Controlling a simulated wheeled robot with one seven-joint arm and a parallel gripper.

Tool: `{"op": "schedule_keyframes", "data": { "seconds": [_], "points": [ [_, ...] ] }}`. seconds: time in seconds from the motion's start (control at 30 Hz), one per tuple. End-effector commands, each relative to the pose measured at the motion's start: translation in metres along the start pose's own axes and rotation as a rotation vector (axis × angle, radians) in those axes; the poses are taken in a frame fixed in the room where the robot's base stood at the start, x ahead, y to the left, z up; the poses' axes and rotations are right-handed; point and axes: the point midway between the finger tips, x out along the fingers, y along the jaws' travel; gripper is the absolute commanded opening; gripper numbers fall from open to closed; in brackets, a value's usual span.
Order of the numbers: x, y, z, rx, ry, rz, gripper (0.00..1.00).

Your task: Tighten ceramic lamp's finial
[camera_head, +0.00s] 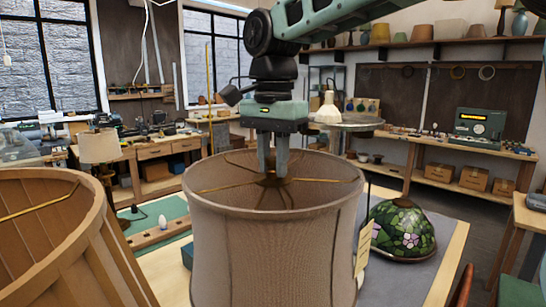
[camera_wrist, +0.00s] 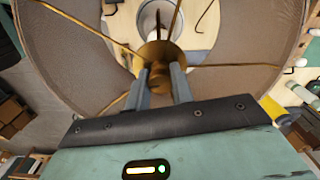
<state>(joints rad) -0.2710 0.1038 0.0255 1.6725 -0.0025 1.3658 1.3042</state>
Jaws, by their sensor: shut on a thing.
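The lamp's large beige drum shade (camera_head: 275,245) stands upright in the middle of the head view, its open top showing brass spokes that meet at a central hub. My gripper (camera_head: 272,176) points straight down into the shade's top, with its fingers at the hub. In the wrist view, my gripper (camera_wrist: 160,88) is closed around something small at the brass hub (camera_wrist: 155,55). The finial itself is mostly hidden between the fingers. The lamp's ceramic body is hidden by the shade in the head view.
A larger tan shade (camera_head: 60,240) stands close at the left front. A stained-glass shade (camera_head: 402,230) sits on the table to the right. A hanging tag (camera_head: 364,245) is at the shade's right side. A wooden strip with a bulb (camera_head: 162,222) lies at left.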

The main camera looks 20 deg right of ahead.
Motion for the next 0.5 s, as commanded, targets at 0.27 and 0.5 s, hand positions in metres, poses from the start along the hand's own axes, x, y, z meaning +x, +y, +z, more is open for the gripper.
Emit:
{"op": "schedule_keyframes", "data": {
  "seconds": [0.27, 0.5],
  "points": [
    [-0.0015, -0.0002, -0.0005, 0.134, 0.002, -0.003, 0.01],
    [-0.0013, -0.0003, -0.0006, 0.182, 0.002, -0.003, 0.01]
  ]
}}
